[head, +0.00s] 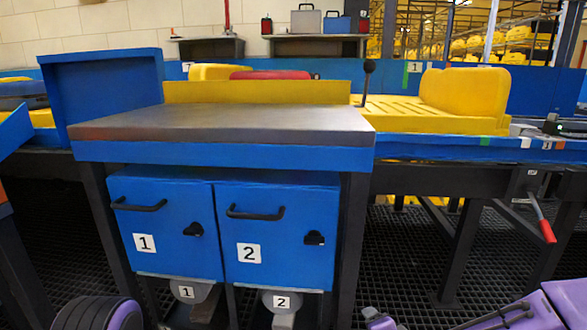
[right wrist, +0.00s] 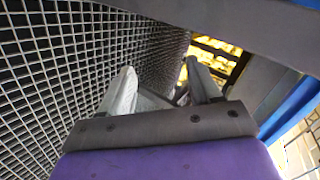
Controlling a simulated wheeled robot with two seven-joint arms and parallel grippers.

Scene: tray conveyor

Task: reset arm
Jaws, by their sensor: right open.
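My right gripper (right wrist: 160,88) shows in the right wrist view with its two pale fingers spread apart and nothing between them. A metal grating lies beyond it on the left and a grey beam crosses above. In the head view, purple parts of my right arm show at the bottom right, low over the dark floor. A purple and black part of mine shows at the bottom left. My left gripper is not in view.
A blue workbench (head: 225,120) with a grey top and two numbered cabinet doors stands ahead. The top is bare. A yellow tray (head: 430,122) sits on the conveyor behind right. A red-handled lever (head: 544,226) hangs at right. Dark grating floor (head: 400,270) lies between frame legs.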

